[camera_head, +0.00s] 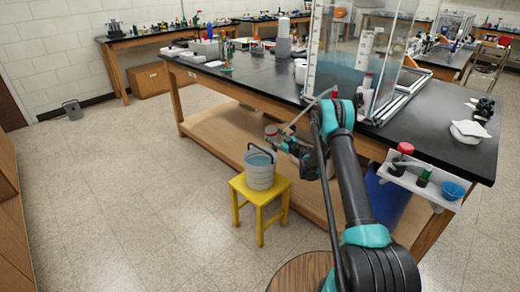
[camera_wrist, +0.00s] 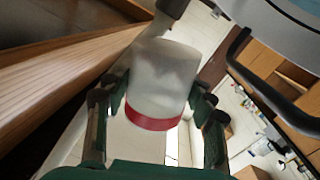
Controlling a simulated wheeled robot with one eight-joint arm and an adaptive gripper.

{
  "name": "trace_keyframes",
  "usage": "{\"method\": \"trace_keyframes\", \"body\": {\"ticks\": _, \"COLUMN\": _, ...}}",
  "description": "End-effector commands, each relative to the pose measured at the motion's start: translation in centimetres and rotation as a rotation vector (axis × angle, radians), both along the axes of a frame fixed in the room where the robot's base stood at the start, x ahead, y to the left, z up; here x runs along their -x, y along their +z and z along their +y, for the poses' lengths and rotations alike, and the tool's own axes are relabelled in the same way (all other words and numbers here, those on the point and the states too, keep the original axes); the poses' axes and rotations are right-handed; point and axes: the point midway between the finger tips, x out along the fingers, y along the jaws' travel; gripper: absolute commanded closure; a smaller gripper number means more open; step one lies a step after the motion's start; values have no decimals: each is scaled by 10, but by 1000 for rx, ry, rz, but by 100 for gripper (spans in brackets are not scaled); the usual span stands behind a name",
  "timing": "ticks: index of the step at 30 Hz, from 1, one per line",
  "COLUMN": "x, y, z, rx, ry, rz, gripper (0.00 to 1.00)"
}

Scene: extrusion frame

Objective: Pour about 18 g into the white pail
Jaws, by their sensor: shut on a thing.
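The white pail (camera_head: 260,172) stands upright on a small yellow stool (camera_head: 246,194), with its handle raised and a bluish inside. My gripper (camera_head: 277,138) is beside and slightly above the pail's rim, to its right. In the wrist view, my gripper (camera_wrist: 158,108) is shut on a whitish, cloudy container (camera_wrist: 165,72) with a red band at its near end. The container lies between the two fingers. Its opening and any flow out of it cannot be made out. A pale curved surface fills the wrist view's upper right corner; I cannot tell whether it is the pail.
A black-topped wooden bench (camera_head: 245,72) with a lower shelf stands just behind the stool. A glass-sided enclosure (camera_head: 340,55) is on it. A white side rack (camera_head: 424,184) holds bottles and a blue cup.

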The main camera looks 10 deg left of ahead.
Motion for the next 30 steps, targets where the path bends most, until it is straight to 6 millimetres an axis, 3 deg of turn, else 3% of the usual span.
{"method": "trace_keyframes", "body": {"ticks": 12, "x": 11, "y": -6, "z": 11, "rx": 145, "ry": 1, "rz": -148, "gripper": 76}}
{"method": "trace_keyframes", "body": {"ticks": 21, "x": 20, "y": 3, "z": 19, "rx": 251, "ry": 0, "rz": -255, "gripper": 76}}
{"method": "trace_keyframes", "body": {"ticks": 30, "x": 21, "y": -4, "z": 21, "rx": 356, "ry": 0, "rz": -361, "gripper": 76}}
